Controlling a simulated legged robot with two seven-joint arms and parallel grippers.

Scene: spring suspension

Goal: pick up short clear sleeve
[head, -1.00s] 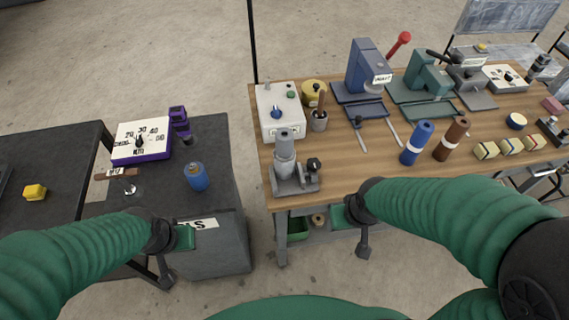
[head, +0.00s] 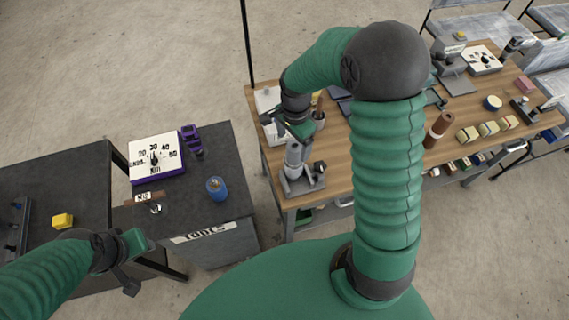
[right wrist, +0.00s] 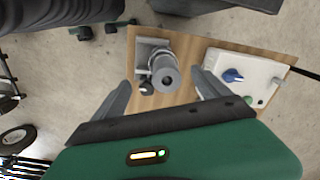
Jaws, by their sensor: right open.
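A grey stand (head: 302,183) at the front left of the wooden table carries an upright light grey cylinder (head: 293,155). This may be the sleeve; no clearly see-through sleeve can be made out. My right gripper (head: 297,129) is close above the cylinder's top. In the right wrist view the open fingers (right wrist: 163,84) stand either side of the cylinder (right wrist: 163,70), apart from it, with nothing between them in grip. My left gripper (head: 128,262) is low at the left, by the dark table's front edge, and its opening cannot be read.
A white control box (right wrist: 245,75) with a blue knob stands beside the stand. A brown roll (head: 438,130) and several yellowish blocks (head: 488,129) lie farther right.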

